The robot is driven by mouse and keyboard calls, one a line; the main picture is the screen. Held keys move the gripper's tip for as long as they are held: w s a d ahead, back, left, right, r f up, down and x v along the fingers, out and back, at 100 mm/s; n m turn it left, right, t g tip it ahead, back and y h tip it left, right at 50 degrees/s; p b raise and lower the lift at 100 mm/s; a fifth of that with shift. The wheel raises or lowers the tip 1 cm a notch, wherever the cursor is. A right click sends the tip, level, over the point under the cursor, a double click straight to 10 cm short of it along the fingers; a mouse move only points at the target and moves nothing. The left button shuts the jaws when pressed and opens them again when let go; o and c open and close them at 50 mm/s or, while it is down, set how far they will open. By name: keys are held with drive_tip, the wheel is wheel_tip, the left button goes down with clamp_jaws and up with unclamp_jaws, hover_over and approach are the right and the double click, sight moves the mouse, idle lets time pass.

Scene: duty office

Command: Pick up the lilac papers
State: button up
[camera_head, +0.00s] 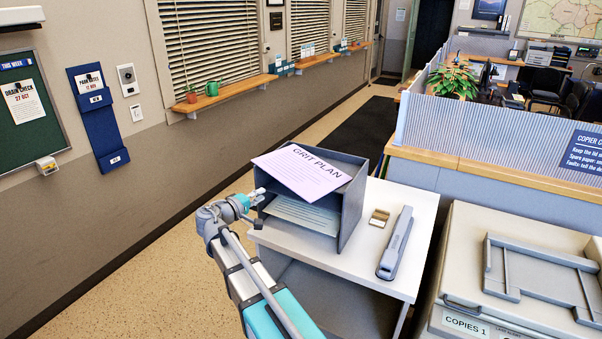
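The lilac papers (302,172), headed "GRIT PLAN", lie at the upper level of a grey two-level letter tray (352,213), with their left corner sticking out past its open left side. Pale greenish papers (302,214) lie in the lower level. My gripper (258,194) is at the tray's open left side, just below the overhanging edge of the lilac papers. It is small in view, and I cannot tell whether its fingers touch the papers or how far apart they are.
The tray stands on a white table (408,245) with a long grey stapler-like tool (395,243) and a small tan-and-dark item (379,218). A copier (470,285) stands close on the right. The floor (150,265) to the left is clear.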

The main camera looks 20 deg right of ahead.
drive_tip(key=shift+w+a+r+n+t+h, duration=0.3)
drive_tip(key=shift+w+a+r+t, duration=0.3)
drive_tip(key=shift+w+r, duration=0.1)
drive_tip(key=shift+d, duration=0.1)
approach(282, 171)
drive_tip(key=shift+x, duration=2.4)
drive_tip(key=shift+d+f, duration=0.1)
drive_tip(key=shift+f, duration=0.1)
drive_tip(key=shift+x, duration=2.55)
drive_tip(key=shift+r, duration=0.1)
drive_tip(key=shift+c, duration=0.3)
clamp_jaws()
